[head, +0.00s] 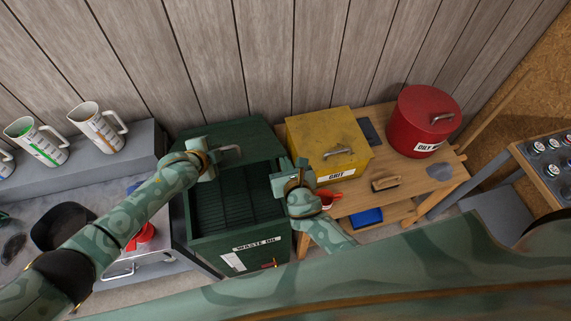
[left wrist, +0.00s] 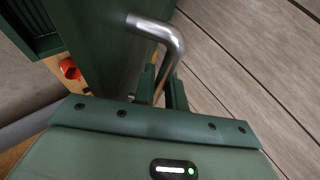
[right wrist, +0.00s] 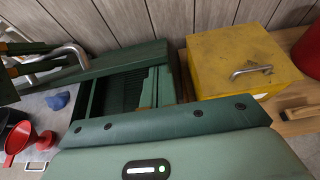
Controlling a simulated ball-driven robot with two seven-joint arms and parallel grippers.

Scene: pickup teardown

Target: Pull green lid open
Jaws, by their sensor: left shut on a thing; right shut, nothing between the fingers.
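The green waste oil bin (head: 236,245) stands in the middle of the head view, and its slatted inside shows. Its green lid (head: 250,133) is raised at the back near the wall. My left gripper (head: 212,160) is shut on the lid's silver handle (head: 231,150). The left wrist view shows the bent handle (left wrist: 172,35) between the left fingers (left wrist: 162,88). My right gripper (head: 290,167) is shut and empty over the bin's right edge. Its fingers (right wrist: 155,85) show in front of the bin opening in the right wrist view.
A yellow grit box (head: 318,138) stands close on the right, on a wooden table (head: 400,192). A red oily-waste can (head: 415,115) is farther right. A grey bench (head: 140,143) with white jugs (head: 97,125) lies left. A plank wall is behind.

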